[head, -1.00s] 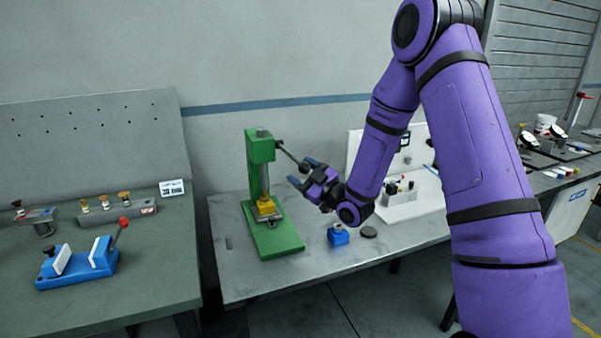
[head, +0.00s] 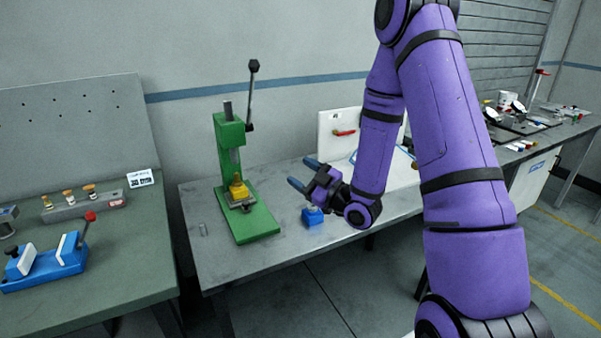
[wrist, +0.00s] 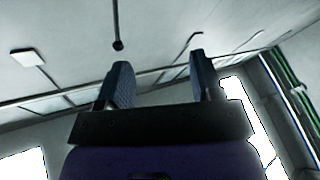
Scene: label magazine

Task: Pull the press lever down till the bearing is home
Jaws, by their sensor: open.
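The green press (head: 229,150) stands on the grey bench with its ram (head: 235,155) raised a little above the yellow fixture (head: 238,188). Whether a bearing sits in the fixture is too small to tell. The press lever (head: 251,98) points almost straight up, its dark knob at the top. My gripper (head: 303,172) is open and empty, right of the press, well below the knob and apart from the lever. In the wrist view its two fingers (wrist: 160,85) stand apart with nothing between them; a dark rod with a ball end (wrist: 118,44) beyond them looks like the lever.
A blue block (head: 312,217) sits on the bench below my gripper. A white panel (head: 340,124) stands behind my arm. The left bench (head: 95,270) carries a blue clamp fixture (head: 45,267). The air left of my gripper, around the lever, is free.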

